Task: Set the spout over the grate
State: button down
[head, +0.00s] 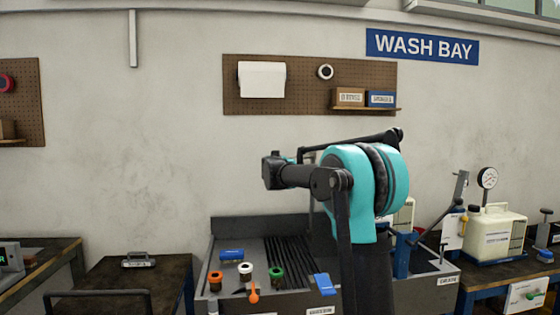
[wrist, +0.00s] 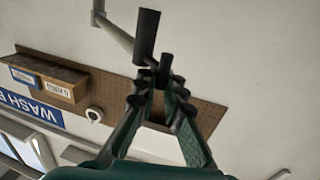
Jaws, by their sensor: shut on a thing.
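In the wrist view my gripper (wrist: 160,92) is shut around a short black stub at its fingertips. The stub appears to belong to the spout, whose thick black end (wrist: 147,35) and pale grey pipe (wrist: 111,32) show just beyond. The exact contact is partly hidden by the fingers. In the head view the gripper and spout are largely hidden behind my teal and black arm. The grate (head: 289,262), a set of dark slats, lies in the grey wash basin below my arm; its right part is covered. I cannot tell whether the spout's end is above it.
A cream tank (head: 494,235) with a gauge (head: 487,178) stands at right. A dark side table (head: 135,285) is at left. The pegboard (head: 305,90) hangs behind.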

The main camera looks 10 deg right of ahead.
jog(key=shift+a+r, duration=0.1)
jog(key=shift+a, duration=0.15)
jog(key=c, duration=1.6)
grip_release()
jog(key=shift+w, duration=0.1)
jog(key=s+a, duration=0.2)
jog(key=s, duration=1)
